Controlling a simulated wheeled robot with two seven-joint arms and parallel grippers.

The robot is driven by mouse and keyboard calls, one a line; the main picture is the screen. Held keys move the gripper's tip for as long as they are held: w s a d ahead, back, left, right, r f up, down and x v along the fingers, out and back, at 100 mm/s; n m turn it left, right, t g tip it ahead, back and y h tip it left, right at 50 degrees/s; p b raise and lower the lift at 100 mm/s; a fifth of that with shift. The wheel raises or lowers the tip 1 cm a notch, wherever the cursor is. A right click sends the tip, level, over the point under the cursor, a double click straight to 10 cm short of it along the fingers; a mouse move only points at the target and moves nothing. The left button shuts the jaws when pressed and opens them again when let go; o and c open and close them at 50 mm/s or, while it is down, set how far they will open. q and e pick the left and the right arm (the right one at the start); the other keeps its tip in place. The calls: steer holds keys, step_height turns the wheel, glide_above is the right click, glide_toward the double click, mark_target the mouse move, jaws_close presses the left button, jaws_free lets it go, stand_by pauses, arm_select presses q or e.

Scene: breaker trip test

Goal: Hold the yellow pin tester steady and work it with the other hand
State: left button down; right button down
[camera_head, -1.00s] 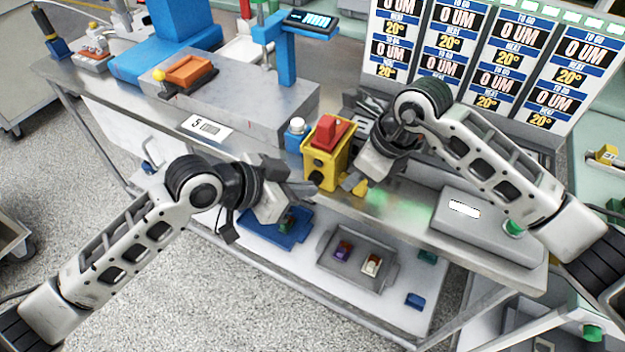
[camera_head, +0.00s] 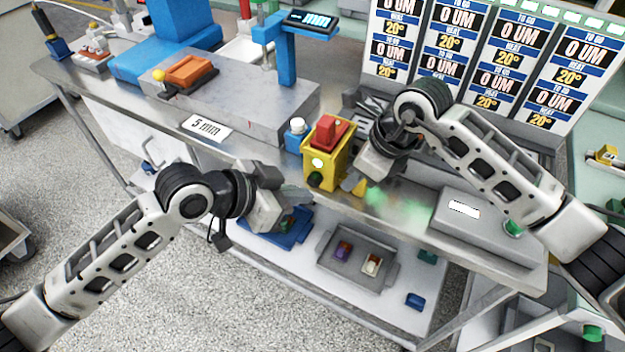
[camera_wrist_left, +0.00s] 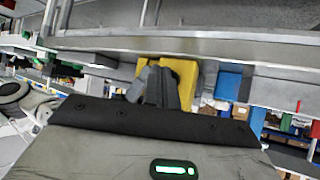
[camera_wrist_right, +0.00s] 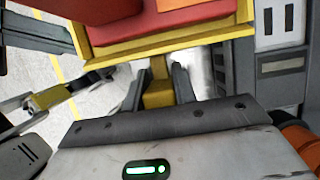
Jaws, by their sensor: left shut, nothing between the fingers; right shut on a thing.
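The yellow pin tester (camera_head: 338,170) stands upright near the front edge of the metal bench, with a red block (camera_head: 327,130) on top. Its front face has a bright white round spot (camera_head: 317,163) and a dark green button (camera_head: 315,180) below it. My right gripper (camera_wrist_right: 158,88) is shut on a yellow tab (camera_wrist_right: 158,70) at the tester's lower right side. My left gripper (camera_head: 300,197) is shut and empty, apart from the tester, in front of it and to the left. In the left wrist view its closed fingers (camera_wrist_left: 158,88) overlap the yellow body behind them.
A grey slab (camera_head: 240,95) and blue stand (camera_head: 286,55) lie behind. A grey box (camera_head: 470,220) is at right. A lower shelf holds a blue tray (camera_head: 262,232) and a grey tray (camera_head: 350,275).

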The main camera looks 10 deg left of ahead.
arm_select(q)
steer(key=s, duration=0.1)
steer(key=s+a, duration=0.1)
steer(key=s, duration=0.1)
steer(key=s+a, duration=0.1)
steer(key=shift+s, duration=0.3)
stand_by(0.3)
stand_by(0.5)
arm_select(e)
steer(key=c, duration=1)
jaws_free()
steer(key=shift+c, duration=0.2)
steer(key=shift+r, duration=0.1)
